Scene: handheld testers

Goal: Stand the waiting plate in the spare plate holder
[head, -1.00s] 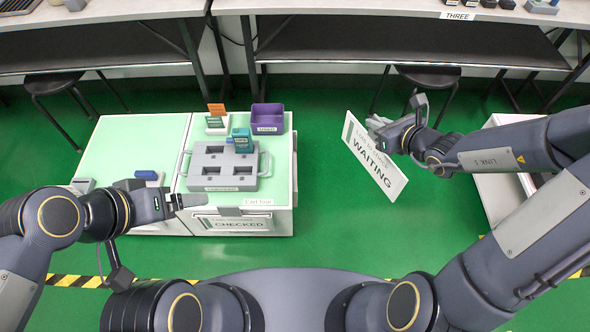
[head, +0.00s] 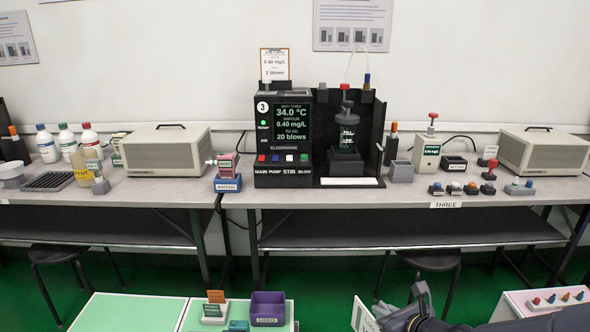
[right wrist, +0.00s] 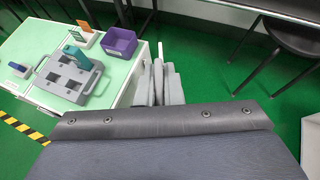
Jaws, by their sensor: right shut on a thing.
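The waiting plate (head: 363,317), a white board, shows only its upper part at the bottom edge of the head view; its lettering is out of frame. My right gripper (head: 381,312) is shut on its edge, to the right of the purple bin. My left gripper is in neither current view. I cannot make out the spare plate holder in the current views.
The green-topped cart (head: 122,312) carries a purple bin (head: 267,309) and a grey slotted tray (right wrist: 70,82). A long bench (head: 330,205) with a testing station (head: 283,135) stands behind. A low white unit (head: 520,301) is at the right. Green floor separates them.

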